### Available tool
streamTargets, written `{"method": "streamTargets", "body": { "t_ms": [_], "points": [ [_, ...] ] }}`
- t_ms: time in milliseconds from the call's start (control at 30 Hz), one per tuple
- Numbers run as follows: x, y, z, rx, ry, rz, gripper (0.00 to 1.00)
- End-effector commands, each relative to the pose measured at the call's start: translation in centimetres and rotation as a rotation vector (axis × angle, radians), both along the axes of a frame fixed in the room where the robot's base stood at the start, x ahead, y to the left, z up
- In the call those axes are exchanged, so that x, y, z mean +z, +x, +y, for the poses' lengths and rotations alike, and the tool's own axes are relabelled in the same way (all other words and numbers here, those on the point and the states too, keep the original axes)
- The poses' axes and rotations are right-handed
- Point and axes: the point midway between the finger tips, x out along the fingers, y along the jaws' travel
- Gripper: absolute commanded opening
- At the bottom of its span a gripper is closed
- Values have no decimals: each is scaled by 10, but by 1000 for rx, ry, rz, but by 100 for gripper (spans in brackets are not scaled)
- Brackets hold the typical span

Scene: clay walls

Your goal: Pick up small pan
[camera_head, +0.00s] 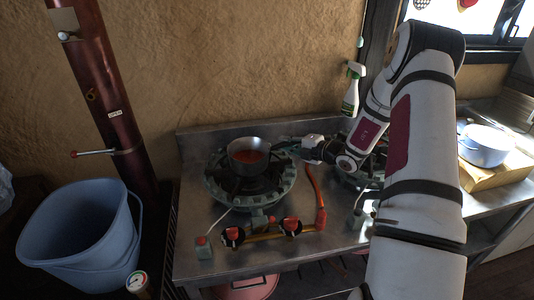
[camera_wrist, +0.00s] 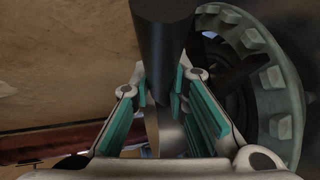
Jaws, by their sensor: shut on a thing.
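The small pan (camera_head: 249,157) is a metal pan with something red inside. It is upright over the left burner (camera_head: 283,188) of the metal stove. I cannot tell whether it touches the burner. Its dark handle points right, to my gripper (camera_head: 303,147). In the wrist view the thick dark handle (camera_wrist: 163,40) runs between the green-padded fingers of my gripper (camera_wrist: 162,88), which is shut on it. The pan's bowl is not clearly seen in the wrist view. The burner's toothed ring (camera_wrist: 282,90) shows at the right there.
A spray bottle (camera_head: 352,90) is behind my arm. A blue bucket (camera_head: 80,235) and a dark red pipe (camera_head: 108,90) are at the left. The wall is close behind.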

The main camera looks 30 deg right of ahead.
Motion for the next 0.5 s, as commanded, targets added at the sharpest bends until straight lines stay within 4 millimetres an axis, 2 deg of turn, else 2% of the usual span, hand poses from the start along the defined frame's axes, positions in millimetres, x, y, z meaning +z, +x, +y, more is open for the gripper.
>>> {"method": "streamTargets", "body": {
  "t_ms": [267, 500],
  "points": [
    [4, 0, 0, 0, 1, -2, 0],
    [15, 0, 0, 0, 0, -2, 0]
  ]
}}
